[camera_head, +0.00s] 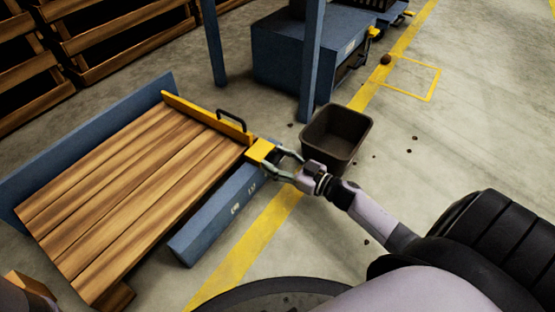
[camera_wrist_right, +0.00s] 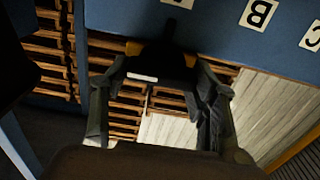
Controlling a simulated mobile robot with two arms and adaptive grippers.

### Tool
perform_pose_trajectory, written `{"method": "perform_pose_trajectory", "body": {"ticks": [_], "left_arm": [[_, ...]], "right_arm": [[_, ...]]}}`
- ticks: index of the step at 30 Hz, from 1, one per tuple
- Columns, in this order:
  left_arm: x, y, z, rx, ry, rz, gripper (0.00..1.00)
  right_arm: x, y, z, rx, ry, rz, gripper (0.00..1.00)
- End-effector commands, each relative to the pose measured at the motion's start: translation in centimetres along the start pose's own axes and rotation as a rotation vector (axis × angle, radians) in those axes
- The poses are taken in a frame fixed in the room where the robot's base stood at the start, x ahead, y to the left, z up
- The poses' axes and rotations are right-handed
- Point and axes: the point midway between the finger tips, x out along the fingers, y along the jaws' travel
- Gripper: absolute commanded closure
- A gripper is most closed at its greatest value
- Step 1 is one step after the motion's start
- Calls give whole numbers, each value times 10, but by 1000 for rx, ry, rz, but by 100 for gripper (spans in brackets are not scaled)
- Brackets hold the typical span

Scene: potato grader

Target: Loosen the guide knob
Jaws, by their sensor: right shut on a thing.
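The yellow guide (camera_head: 205,118) lies across the end of a wooden slatted deck and has a black handle on top. My right gripper (camera_head: 283,164) is at the guide's near right end, by a yellow block (camera_head: 261,151) over the blue side rail. The guide knob is hidden behind the fingers in the head view. In the right wrist view a dark knob (camera_wrist_right: 165,58) sits between the two fingers of my right gripper (camera_wrist_right: 161,75), with yellow parts beside it. The right gripper is shut on this knob. My left gripper is not in view.
The blue side rail (camera_head: 215,215) carries small white labels; the wrist view shows lettered plates (camera_wrist_right: 258,13) on blue. A dark open bin (camera_head: 337,137) stands on the floor just beyond my gripper. A blue post (camera_head: 311,65) stands behind it. Wooden crates (camera_head: 110,30) fill the back left.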

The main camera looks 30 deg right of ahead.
Motion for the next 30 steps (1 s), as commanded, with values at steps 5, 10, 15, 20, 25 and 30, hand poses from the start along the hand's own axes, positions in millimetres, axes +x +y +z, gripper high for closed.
{"method": "perform_pose_trajectory", "body": {"ticks": [5, 10, 15, 20, 25, 30], "left_arm": [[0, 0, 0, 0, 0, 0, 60], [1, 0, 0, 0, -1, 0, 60], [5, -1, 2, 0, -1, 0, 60], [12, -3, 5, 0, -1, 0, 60], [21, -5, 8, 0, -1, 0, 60], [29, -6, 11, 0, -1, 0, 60]], "right_arm": [[0, 0, 0, 0, 0, -1, 73], [0, -1, 0, -6, 0, -1, 73], [0, -1, -1, -49, 0, -1, 73], [0, -2, -2, -136, 0, 0, 73], [0, -2, -3, -278, 0, -1, 73], [0, -4, -2, -439, 0, -1, 73]]}}
